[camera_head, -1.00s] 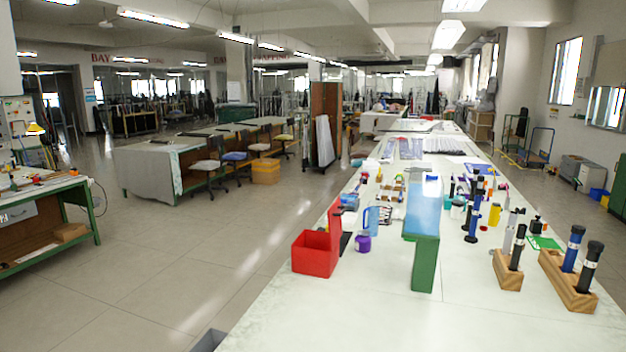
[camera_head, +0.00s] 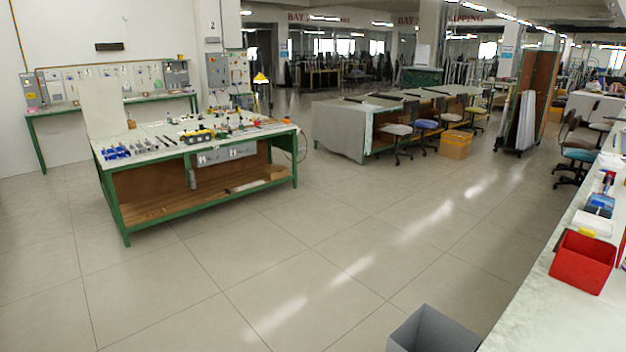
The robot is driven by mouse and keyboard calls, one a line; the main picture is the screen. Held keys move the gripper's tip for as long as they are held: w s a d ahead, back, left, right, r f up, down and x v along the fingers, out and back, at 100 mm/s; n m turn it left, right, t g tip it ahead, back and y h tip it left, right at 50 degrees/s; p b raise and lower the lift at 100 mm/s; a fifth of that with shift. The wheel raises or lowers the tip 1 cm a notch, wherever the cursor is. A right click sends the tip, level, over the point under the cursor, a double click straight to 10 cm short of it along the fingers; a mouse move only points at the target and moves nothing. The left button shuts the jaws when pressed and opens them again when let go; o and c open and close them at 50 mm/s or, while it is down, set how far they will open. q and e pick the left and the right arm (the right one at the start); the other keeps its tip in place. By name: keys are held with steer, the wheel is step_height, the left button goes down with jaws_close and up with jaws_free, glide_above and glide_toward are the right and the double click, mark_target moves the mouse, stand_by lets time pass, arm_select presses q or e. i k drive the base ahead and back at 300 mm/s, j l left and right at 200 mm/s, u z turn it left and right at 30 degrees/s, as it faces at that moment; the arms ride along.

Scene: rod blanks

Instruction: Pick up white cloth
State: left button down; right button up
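I cannot clearly make out a white cloth in the head view. A small white flat item (camera_head: 592,222) lies on the long white table at the right, behind the red bin (camera_head: 582,262). I cannot tell whether it is cloth. Neither of my grippers is in view.
A green-framed workbench (camera_head: 195,185) with tools stands at the left. The long white table (camera_head: 545,315) runs along the right edge. A grey open bin (camera_head: 433,330) stands at the bottom, beside that table. Stools (camera_head: 397,130) stand by draped tables. The middle floor is clear.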

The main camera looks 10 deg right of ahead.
mark_target(599, 174)
steer(key=i+j+u, duration=0.1)
steer(key=i+j, duration=0.2)
steer(key=i+j+u, duration=0.1)
steer(key=i+j, duration=0.15)
steer(key=i, duration=0.3)
steer(key=i+j+u, duration=0.1)
steer(key=i, duration=0.35)
steer(key=i+l+z, duration=0.15)
steer(key=i+z, duration=0.2)
steer(key=i, duration=0.3)
steer(key=i+z, duration=0.35)
steer(key=i, duration=0.3)
steer(key=i+j+z, duration=0.35)
steer(key=i, duration=0.3)
steer(key=i+l+z, duration=0.25)
steer(key=i+z, duration=0.15)
steer(key=i, duration=0.4)
steer(key=i+z, duration=0.4)
steer(key=i, duration=0.4)
steer(key=i+j+z, duration=0.4)
steer(key=i, duration=0.45)
steer(key=i+l+z, duration=0.25)
steer(key=i, duration=0.55)
steer(key=i+j+z, duration=0.1)
steer(key=i+z, duration=0.15)
steer(key=i, duration=0.5)
steer(key=i+j+z, duration=0.25)
steer(key=i, duration=0.55)
